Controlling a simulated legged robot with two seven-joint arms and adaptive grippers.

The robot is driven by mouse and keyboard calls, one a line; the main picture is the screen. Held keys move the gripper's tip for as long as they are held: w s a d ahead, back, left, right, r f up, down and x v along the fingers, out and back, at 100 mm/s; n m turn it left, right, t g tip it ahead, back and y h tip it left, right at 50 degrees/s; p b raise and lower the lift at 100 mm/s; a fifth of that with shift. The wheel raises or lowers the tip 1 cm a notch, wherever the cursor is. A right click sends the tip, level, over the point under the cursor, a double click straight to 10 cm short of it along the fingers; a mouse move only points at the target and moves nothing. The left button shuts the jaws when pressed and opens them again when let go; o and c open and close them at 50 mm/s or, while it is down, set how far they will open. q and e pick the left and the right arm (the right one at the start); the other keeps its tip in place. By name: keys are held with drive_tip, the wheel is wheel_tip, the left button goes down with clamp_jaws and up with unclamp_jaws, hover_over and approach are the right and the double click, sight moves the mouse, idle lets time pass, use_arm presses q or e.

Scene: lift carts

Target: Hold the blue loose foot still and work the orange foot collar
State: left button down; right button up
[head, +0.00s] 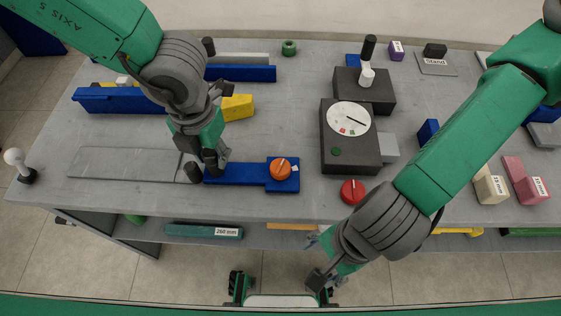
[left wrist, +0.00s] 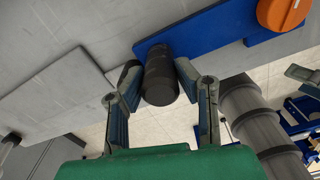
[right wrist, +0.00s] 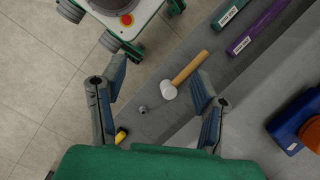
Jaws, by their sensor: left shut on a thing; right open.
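The blue loose foot (head: 236,173) lies flat near the table's front edge, with the round orange foot collar (head: 281,169) on its wider right end. The collar has a pale line across its top; it also shows at the upper right of the left wrist view (left wrist: 283,10). My left gripper (head: 205,172) is shut on a black cylindrical post (left wrist: 160,80) at the foot's left end, one finger on each side. My right gripper (head: 320,283) is open and empty, in front of the table's edge and apart from the foot. The right wrist view shows the collar partly cut off (right wrist: 312,134).
A dark box with a white dial (head: 348,118) and a red knob (head: 352,190) stand right of the foot. A grey plate (head: 125,163) lies left of it. A lower shelf holds a mallet (right wrist: 185,73) and labelled bars (head: 203,230). Yellow (head: 237,107) and blue blocks lie behind.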

sight(281, 165)
drive_tip(key=w+r+m, duration=0.1)
drive_tip(key=w+r, duration=0.1)
drive_tip(key=w, duration=0.1)
drive_tip(key=w+a+r+m, duration=0.1)
drive_tip(key=w+r+m, duration=0.1)
drive_tip(key=w+r, duration=0.1)
drive_tip(key=w+r+m, duration=0.1)
drive_tip(key=w+r, duration=0.1)
drive_tip(key=w, duration=0.1)
drive_tip(key=shift+w+a+r+m+t, duration=0.25)
drive_tip(key=shift+a+r+m+t, duration=0.05)
drive_tip(key=shift+m+t, duration=0.1)
drive_tip(key=w+a+r+m+t+y, duration=0.1)
drive_tip(key=w+a+r+m, duration=0.1)
drive_tip(key=w+r+m, duration=0.4)
drive_tip(key=a+f, duration=0.1)
drive_tip(key=f, duration=0.2)
drive_tip(key=w+a+f+n, duration=0.1)
drive_tip(key=f, duration=0.1)
drive_tip(key=a+f+n, duration=0.1)
drive_tip(key=a+f, duration=0.1)
drive_tip(key=f, duration=0.1)
drive_tip(key=shift+w+f, duration=0.35)
drive_tip(key=c, duration=1.1)
